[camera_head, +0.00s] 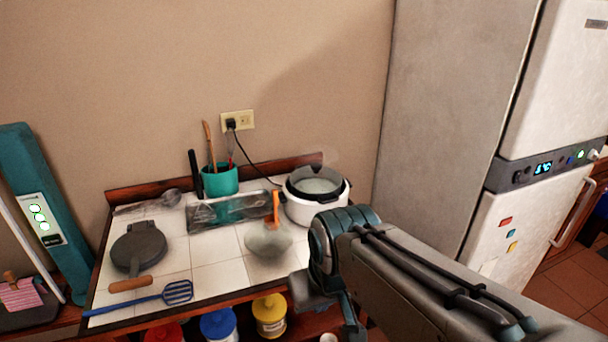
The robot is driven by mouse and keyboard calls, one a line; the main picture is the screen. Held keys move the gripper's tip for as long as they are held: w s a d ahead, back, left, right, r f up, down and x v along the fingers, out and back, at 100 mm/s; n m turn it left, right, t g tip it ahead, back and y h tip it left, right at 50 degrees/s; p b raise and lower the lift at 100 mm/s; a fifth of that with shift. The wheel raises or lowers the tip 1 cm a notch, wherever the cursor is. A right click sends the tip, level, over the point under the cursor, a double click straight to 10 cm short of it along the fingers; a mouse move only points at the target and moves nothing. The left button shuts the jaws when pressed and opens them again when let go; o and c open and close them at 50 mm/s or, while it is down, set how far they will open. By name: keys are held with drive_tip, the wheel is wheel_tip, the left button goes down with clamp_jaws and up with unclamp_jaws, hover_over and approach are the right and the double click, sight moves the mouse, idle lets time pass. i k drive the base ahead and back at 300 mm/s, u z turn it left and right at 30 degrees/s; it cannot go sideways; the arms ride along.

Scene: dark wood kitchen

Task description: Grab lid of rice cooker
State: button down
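The white rice cooker (300,211) stands at the back right of the tiled counter, beside the fridge. Its top looks round and glassy with a dark rim, and a faint translucent shape shows just above it. I cannot tell exactly how the lid (316,186) sits. My arm reaches in from the lower right, and its end covers the cooker's lower right side in the picture. My gripper (327,306) points down in front of the cooker, low in the picture and apart from the lid. Its fingertips are not clear, and I see nothing held in it.
A glassy bowl (268,243) with an orange-handled utensil stands left of my gripper. A teal utensil cup (221,181), a clear-covered tray (232,211), a dark round pan (138,246) and a blue spatula (140,305) share the counter. The tall fridge (450,100) bounds the right.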

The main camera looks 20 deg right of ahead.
sight(314, 177)
drive_tip(key=u, duration=0.05)
drive_tip(key=k, duration=0.45)
drive_tip(key=z, duration=1)
drive_tip(key=i, duration=1.35)
drive_tip(key=u, duration=0.7)
drive_tip(key=i, duration=0.3)
drive_tip(key=u, duration=0.35)
